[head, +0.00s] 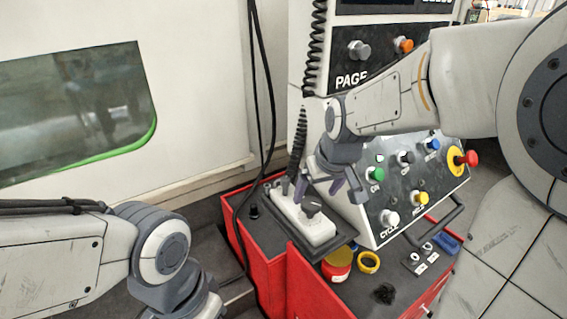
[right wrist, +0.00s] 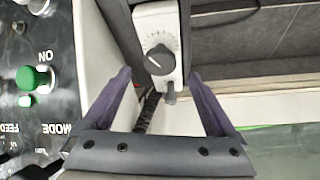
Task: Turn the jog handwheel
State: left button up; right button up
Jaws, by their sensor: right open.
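The jog handwheel unit is a white hand-held box (head: 312,232) with a black knob (head: 311,206), lying in a dark tray on a red cart. In the right wrist view, the white box (right wrist: 157,16) shows its dial marks and black knob (right wrist: 159,60) beyond my fingers. My right gripper (head: 320,185) is open just above the box, its purple fingers apart. In the right wrist view, the right gripper (right wrist: 162,82) has nothing gripped between its fingers. My left arm enters at the lower left of the head view, with its gripper out of the picture.
The red cart (head: 262,240) also carries a red-and-yellow can (head: 337,263) and a yellow ring (head: 368,262). The control panel (head: 395,228), with buttons and a red emergency stop (head: 471,158), stands right behind. A black coiled cable (head: 299,140) hangs beside my right gripper.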

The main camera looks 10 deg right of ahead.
aim_at(311, 203)
jog(key=shift+p+x, duration=0.4)
jog(key=shift+x, duration=1.55)
jog(key=c, duration=1.4)
